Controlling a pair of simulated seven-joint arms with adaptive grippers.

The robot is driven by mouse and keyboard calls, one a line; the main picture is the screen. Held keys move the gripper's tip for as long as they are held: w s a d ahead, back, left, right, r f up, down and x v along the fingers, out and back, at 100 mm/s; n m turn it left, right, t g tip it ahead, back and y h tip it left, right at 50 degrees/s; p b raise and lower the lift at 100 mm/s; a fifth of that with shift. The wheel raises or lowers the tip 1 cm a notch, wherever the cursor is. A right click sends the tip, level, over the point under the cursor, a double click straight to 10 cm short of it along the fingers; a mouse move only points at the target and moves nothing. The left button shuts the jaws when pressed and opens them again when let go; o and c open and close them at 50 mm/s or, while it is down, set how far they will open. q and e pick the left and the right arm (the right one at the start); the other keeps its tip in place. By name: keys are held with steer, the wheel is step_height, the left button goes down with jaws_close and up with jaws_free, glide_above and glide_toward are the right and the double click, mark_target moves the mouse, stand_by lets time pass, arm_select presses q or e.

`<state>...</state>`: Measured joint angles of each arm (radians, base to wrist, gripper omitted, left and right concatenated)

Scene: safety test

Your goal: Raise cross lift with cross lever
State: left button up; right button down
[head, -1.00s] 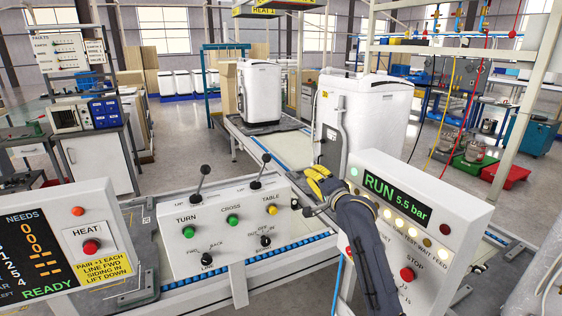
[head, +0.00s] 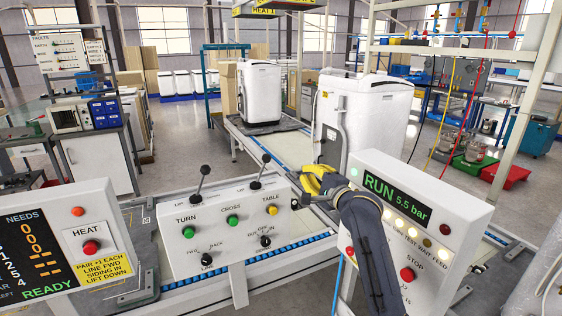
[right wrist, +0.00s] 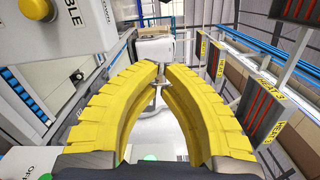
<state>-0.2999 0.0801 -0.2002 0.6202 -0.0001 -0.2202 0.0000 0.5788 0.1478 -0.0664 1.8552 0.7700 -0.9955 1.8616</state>
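The grey control panel (head: 215,250) stands in the middle of the head view, with the words TURN, CROSS and TABLE over its buttons. Two black-knobbed levers stand on its top edge: a left lever (head: 202,180) near TURN and a right lever (head: 262,169) between CROSS and TABLE. I cannot tell which is the cross lever. My right gripper (head: 308,184) is just right of the panel, apart from both levers. In the right wrist view its yellow fingers (right wrist: 161,72) curve close together with a narrow gap and nothing held. My left gripper is not in view.
A RUN panel (head: 440,235) stands right of the lever panel, partly behind my right arm. A HEAT panel (head: 85,240) stands at left. White machines (head: 362,120) (head: 259,90) stand on the line behind. Air above the levers is clear.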

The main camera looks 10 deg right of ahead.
steer(key=x, duration=0.3)
steer(key=a+x, duration=0.1)
steer(key=x, duration=0.3)
steer(key=a+x, duration=0.1)
steer(key=x, duration=0.2)
steer(key=shift+s+r, duration=0.1)
steer(key=shift+r, duration=0.05)
steer(key=shift+s+a+r, duration=0.1)
steer(key=shift+a+r, duration=0.05)
steer(key=shift+a, duration=0.85)
steer(key=shift+s+a+r+n, duration=0.1)
steer(key=shift+a+r+n, duration=0.2)
steer(key=shift+n, duration=0.1)
steer(key=shift+s+a+r+n, duration=0.1)
steer(key=shift+a+r+n, duration=0.1)
steer(key=shift+n, duration=0.1)
